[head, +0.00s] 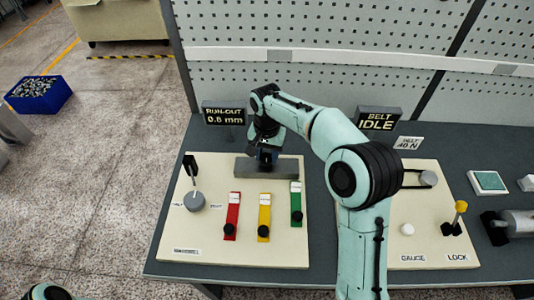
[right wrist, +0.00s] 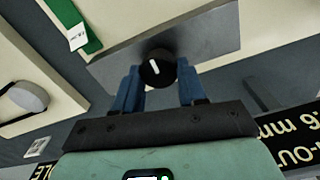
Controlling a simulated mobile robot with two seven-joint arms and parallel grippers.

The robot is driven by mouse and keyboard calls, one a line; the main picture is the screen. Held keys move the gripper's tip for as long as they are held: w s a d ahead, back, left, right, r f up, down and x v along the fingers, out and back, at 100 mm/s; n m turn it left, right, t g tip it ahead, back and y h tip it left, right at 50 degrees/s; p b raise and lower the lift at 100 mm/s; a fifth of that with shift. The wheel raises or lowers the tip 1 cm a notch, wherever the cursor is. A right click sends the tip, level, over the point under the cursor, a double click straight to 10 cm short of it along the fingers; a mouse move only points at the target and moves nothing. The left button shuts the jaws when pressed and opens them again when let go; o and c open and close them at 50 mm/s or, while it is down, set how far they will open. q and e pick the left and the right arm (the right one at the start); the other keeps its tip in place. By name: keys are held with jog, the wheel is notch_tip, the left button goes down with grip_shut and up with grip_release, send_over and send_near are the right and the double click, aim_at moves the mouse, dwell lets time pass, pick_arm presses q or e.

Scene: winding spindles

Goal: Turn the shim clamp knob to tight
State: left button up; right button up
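The shim clamp knob (right wrist: 157,68) is round and black with a white pointer mark. It sits on a grey metal block (right wrist: 205,40), which also shows in the head view (head: 285,170) at the back of the left cream board. In the head view my right gripper (head: 266,160) points down over the block and hides the knob. My left gripper is not in view; only a piece of my left arm shows at the lower left.
Red (head: 232,215), yellow (head: 264,217) and green (head: 296,203) strips with black knobs lie in front of the block. A lever with a grey disc (head: 194,201) stands left.

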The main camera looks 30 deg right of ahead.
jog(key=shift+c, duration=0.7)
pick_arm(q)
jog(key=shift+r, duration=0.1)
pick_arm(e)
jog(key=shift+m, duration=0.3)
jog(key=m, duration=0.2)
jog(key=shift+r+m+p, duration=0.1)
jog(key=shift+m+p, duration=0.25)
jog(key=shift+m, duration=0.05)
jog(key=m+p, duration=0.1)
jog(key=m, duration=0.4)
jog(key=shift+s, duration=0.1)
jog(key=m, duration=0.4)
jog(key=shift+s+m, duration=0.1)
jog(key=shift+m, duration=0.3)
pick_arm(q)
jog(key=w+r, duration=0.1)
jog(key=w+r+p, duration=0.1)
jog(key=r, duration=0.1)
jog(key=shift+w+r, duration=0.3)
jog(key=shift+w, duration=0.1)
pick_arm(e)
jog(key=m, duration=0.4)
jog(key=shift+m, duration=0.4)
